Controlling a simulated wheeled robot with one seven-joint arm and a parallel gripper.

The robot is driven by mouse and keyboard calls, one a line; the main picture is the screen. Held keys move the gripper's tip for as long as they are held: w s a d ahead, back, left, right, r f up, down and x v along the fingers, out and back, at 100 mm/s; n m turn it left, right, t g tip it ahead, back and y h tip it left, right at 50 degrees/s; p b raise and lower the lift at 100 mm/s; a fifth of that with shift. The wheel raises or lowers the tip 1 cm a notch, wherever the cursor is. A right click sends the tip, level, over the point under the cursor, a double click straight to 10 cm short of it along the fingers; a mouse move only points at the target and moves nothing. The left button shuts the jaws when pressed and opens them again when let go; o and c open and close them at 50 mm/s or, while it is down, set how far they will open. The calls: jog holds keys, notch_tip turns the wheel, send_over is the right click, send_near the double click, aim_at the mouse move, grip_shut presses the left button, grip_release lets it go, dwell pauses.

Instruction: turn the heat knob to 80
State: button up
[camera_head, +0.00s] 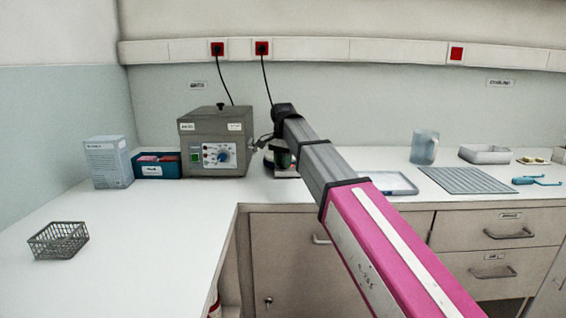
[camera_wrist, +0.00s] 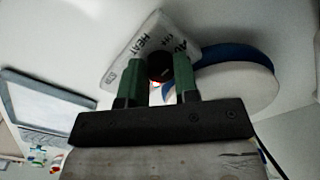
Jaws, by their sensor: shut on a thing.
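The heat knob (camera_wrist: 160,66) is a dark round knob on a pale panel (camera_wrist: 122,70) lettered HEAT and OFF in the wrist view. My gripper (camera_wrist: 160,73) has green fingers on either side of the knob and is shut on it. The knob's pointer and the 80 mark cannot be made out. A round white plate (camera_wrist: 235,90) with a blue edge lies just right of the fingers. In the head view, the small appliance (camera_head: 284,172) at my gripper is mostly hidden behind my arm.
A grey box unit (camera_head: 213,128) with a blue dial stands left of my gripper. A blue tray (camera_head: 174,171), a white carton (camera_head: 108,162) and a wire basket (camera_head: 58,240) are farther left. A jug (camera_head: 424,147) and a ribbed mat (camera_head: 466,181) are at the right.

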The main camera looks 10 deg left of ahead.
jog(key=shift+m, duration=0.7)
jog(key=o, duration=0.9)
jog(key=shift+r, duration=0.15)
notch_tip(320, 180, up, 11)
jog(key=shift+f, duration=0.2)
